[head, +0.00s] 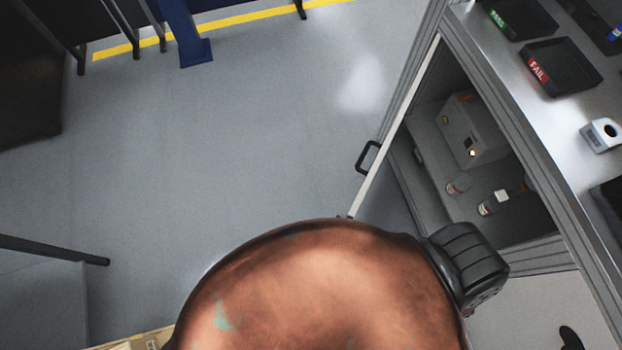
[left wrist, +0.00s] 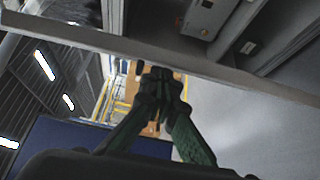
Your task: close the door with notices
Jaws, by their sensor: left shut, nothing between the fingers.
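The door (head: 371,180) stands open at the cabinet in the head view, seen nearly edge-on as a thin pale strip with a black handle (head: 368,157) on its left side. No notices are readable on it. In the left wrist view a long pale edge (left wrist: 225,73), which looks like the door's, crosses above my left gripper (left wrist: 160,76). That gripper is shut and empty, with its fingertips close to this edge; I cannot tell whether they touch. In the head view my copper-coloured arm covers the lower middle and the left gripper does not show. My right gripper is in neither view.
The open cabinet holds a grey box (head: 470,130) and small jars (head: 487,207). The bench top above carries black trays (head: 560,67) and a white device (head: 603,134). The grey floor (head: 230,140) left of the door is clear. A blue post (head: 183,30) stands at the back.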

